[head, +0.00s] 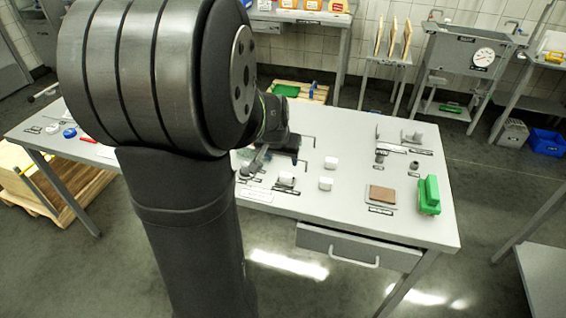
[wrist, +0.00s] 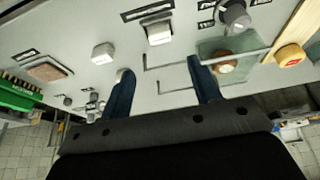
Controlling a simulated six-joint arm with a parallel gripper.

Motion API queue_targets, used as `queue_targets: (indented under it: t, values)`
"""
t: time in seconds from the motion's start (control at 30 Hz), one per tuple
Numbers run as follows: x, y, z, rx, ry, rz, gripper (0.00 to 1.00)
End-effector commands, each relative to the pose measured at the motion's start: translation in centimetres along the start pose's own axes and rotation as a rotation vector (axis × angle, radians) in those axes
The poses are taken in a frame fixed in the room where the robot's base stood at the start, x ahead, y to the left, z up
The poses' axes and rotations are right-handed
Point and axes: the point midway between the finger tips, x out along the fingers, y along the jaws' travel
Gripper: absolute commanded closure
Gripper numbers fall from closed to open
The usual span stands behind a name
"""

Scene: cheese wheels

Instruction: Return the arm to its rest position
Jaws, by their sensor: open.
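My gripper (wrist: 160,67) shows in the wrist view with its two dark blue fingers wide apart and nothing between them but bare tabletop. In the head view my gripper (head: 292,146) is partly hidden by my own arm, above the middle of the grey table (head: 350,130). A yellow cheese wheel with a red label (wrist: 291,57) sits on a wooden board at the right of the wrist view. A brownish round piece (wrist: 224,64) lies on a clear greenish plate (wrist: 207,49), beyond the right finger.
White blocks (head: 331,162) stand on the table. A brown square pad (head: 382,194) and a green object (head: 429,195) are at the right. A drawer (head: 350,248) hangs under the front edge. A steel stand with a dial (head: 483,57) is behind.

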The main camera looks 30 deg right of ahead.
Motion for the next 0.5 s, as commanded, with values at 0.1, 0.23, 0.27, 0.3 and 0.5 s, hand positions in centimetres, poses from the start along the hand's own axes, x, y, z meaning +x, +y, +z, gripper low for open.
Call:
queue_targets:
  t: [0.1,0.23,0.27,0.3,0.5]
  values:
    - [-0.70,-0.01,0.03,0.000,-0.001,0.000,0.43]
    - [-0.91,-0.01,0.04,0.000,-0.001,0.000,0.43]
    - [-0.91,-0.01,0.04,0.000,-0.001,0.000,0.43]
    - [-0.91,-0.01,0.04,0.000,-0.001,0.000,0.43]
    - [-0.82,-0.01,0.04,0.000,-0.001,0.000,0.43]
